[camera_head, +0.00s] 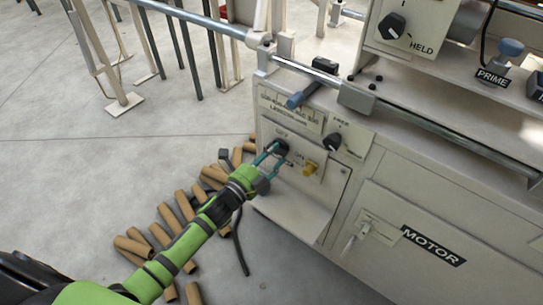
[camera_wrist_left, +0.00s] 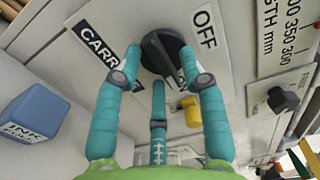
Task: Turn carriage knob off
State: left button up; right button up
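The carriage knob (camera_wrist_left: 160,47) is a round black knob on a pale panel in the left wrist view. An OFF label (camera_wrist_left: 205,30) is at its upper right and a partly hidden label starting "CARR" (camera_wrist_left: 92,38) is at its left. In the head view the dark knob (camera_head: 281,147) sits on the machine's front, partly behind my fingers. My left gripper (camera_head: 268,157) is at the knob, its teal fingers spread. In the left wrist view its fingertips (camera_wrist_left: 161,62) lie on both sides of the knob, a third finger below. I cannot tell whether they touch it.
A yellow knob (camera_head: 310,167) is just right of the carriage knob. A black knob by a FREE label (camera_head: 332,141) is above right. A blue-ended lever (camera_head: 298,99) sticks out above. Cardboard tubes (camera_head: 170,215) lie on the floor under my left arm.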

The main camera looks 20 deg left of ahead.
pick_arm(q)
grip_shut()
jog(key=shift+n, duration=0.4)
pick_arm(e)
jog(key=shift+s, duration=0.1)
pick_arm(q)
jog(key=n+p, duration=0.2)
jog(key=n, duration=0.4)
jog(key=n+p, duration=0.3)
jog(key=n, duration=0.3)
jog(key=shift+d+r, duration=0.15)
jog(key=shift+r, duration=0.05)
jog(key=n+p, duration=0.1)
jog(key=n, duration=0.4)
pick_arm(e)
jog(key=shift+s+d+f+t, duration=0.1)
jog(key=shift+s+d+t, duration=0.05)
jog(key=shift+d+t, duration=0.3)
jog(key=shift+s+d+f+t, duration=0.1)
jog(key=shift+s+d+t, duration=0.05)
jog(key=shift+d+t, duration=0.25)
jog(key=shift+s, duration=0.1)
